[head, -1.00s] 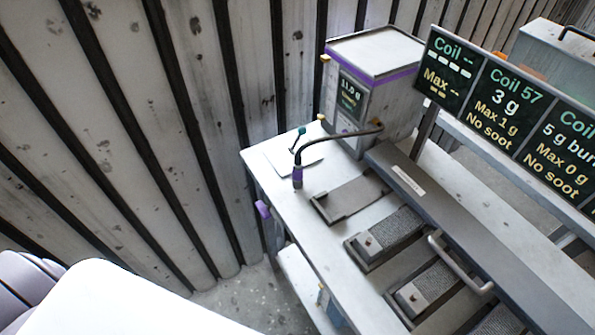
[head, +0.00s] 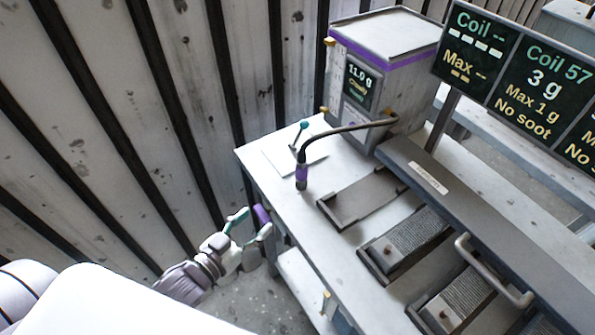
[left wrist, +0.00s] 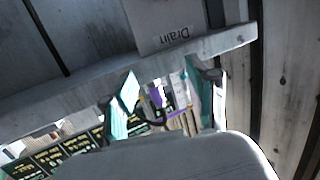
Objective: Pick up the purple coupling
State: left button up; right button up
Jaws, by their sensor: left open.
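The purple coupling (head: 302,174) is a small purple collar on the end of a dark curved hose. It stands upright at the bench top in the head view, near the scale-like box. My left gripper (head: 252,224) is open beside the bench's left edge, lower than the coupling and apart from it. Its teal fingers are spread in the left wrist view (left wrist: 161,102). A small purple patch (left wrist: 157,97) shows between them there; I cannot tell whether it is the coupling. My right gripper is not in view.
A purple piece (head: 262,214) sticks out at the bench's left edge, close to my left gripper. The bench top (head: 270,152) holds a grey box with a display (head: 385,70), a dark tray (head: 360,198) and several textured blocks. A ribbed wall (head: 150,130) stands left.

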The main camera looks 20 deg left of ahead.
pick_arm(q)
jog(key=t+h, duration=0.2)
send_near(298, 170)
jog(key=shift+m, duration=0.4)
jog(key=x, duration=0.3)
jog(key=p+x, duration=0.1)
jog(key=x, duration=0.1)
jog(key=shift+w+a, duration=0.2)
jog(key=shift+w, duration=0.25)
jog(key=x, duration=0.1)
jog(key=p+x, duration=0.1)
jog(key=x, duration=0.3)
jog(key=shift+w+d+p, duration=0.15)
jog(key=shift+d+p, duration=0.15)
jog(key=shift+d, duration=0.05)
jog(key=shift+w+d+f, duration=0.1)
jog(key=shift+w, duration=0.1)
jog(key=shift+s, duration=0.1)
grip_shut()
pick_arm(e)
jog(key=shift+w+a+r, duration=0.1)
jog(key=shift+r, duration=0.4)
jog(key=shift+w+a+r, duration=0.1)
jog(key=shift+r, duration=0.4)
